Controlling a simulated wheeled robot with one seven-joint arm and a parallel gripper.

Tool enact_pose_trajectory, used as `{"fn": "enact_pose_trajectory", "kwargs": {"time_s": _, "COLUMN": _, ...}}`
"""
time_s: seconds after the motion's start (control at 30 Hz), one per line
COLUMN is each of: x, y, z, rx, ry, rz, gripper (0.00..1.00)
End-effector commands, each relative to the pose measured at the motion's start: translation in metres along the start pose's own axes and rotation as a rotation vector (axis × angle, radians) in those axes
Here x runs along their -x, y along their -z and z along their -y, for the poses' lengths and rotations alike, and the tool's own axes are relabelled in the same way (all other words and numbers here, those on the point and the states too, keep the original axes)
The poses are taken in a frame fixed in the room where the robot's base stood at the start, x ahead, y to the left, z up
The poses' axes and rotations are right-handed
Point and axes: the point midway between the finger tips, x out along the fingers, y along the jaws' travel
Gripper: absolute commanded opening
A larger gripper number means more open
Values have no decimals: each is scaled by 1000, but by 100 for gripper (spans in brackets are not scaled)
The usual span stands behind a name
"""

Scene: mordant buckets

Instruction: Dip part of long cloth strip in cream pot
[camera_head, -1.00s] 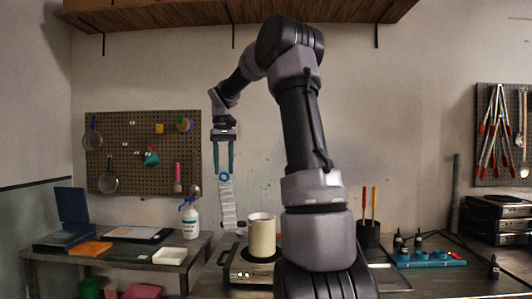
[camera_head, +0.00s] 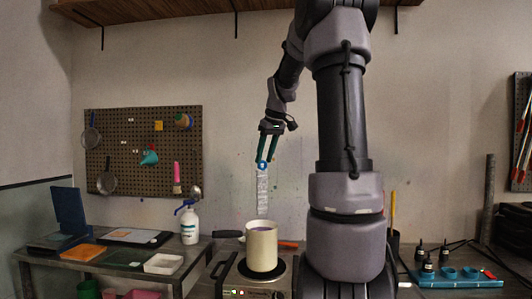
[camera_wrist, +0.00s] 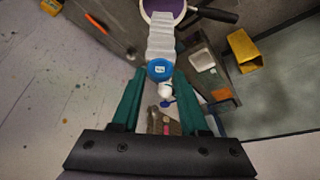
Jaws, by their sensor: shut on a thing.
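My gripper (camera_head: 267,162) is shut on a blue clip at the top of the long cloth strip (camera_head: 262,195). The strip is pale, pleated and hangs straight down. In the head view its lower end is just above the rim of the cream pot (camera_head: 262,249), which stands on a dark hotplate (camera_head: 258,275). Purple liquid shows inside the pot. In the wrist view the strip (camera_wrist: 161,38) runs from the blue clip (camera_wrist: 160,69) between the teal fingers (camera_wrist: 160,95) toward the pot (camera_wrist: 163,8). I cannot tell whether its end is inside the rim.
A white spray bottle (camera_head: 190,225) and a white tray (camera_head: 164,263) are on the left bench. A pegboard (camera_head: 140,150) with hanging tools is on the wall behind. Blue holders with small dark bottles (camera_head: 455,277) are at the right.

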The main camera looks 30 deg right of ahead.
Motion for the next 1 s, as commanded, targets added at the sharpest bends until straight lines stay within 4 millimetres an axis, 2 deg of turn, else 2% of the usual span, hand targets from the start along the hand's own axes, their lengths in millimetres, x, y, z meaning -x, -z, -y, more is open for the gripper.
{"fn": "enact_pose_trajectory", "kwargs": {"time_s": 1.0, "x": -95, "y": -39, "z": 0, "rx": -1, "ry": 2, "rz": 2, "gripper": 0}}
